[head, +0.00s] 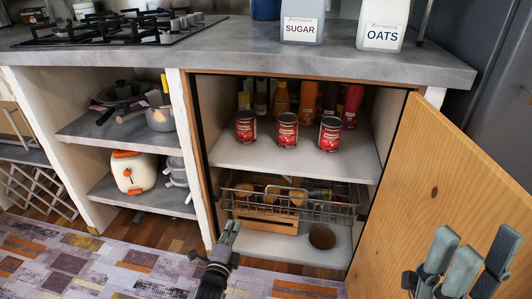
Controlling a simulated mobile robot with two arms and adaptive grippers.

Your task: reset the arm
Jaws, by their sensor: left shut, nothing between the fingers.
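My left gripper (230,229) is in front of the open cabinet, low down, near the bottom shelf's left front. Its grey fingers are together and nothing shows between them. My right gripper (477,247) is at the lower right, in front of the open wooden door. Its grey fingers stand apart and it appears empty. Both grippers point up and away from me. Neither appears to hold any object.
The wooden door (437,172) stands open at the right. A wire basket (335,214) sits inside the cabinet, below three red cans (287,131) on the shelf (277,161). Sugar (302,22) and oats (383,25) canisters stand on the counter (245,50). The patterned rug (90,262) is clear.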

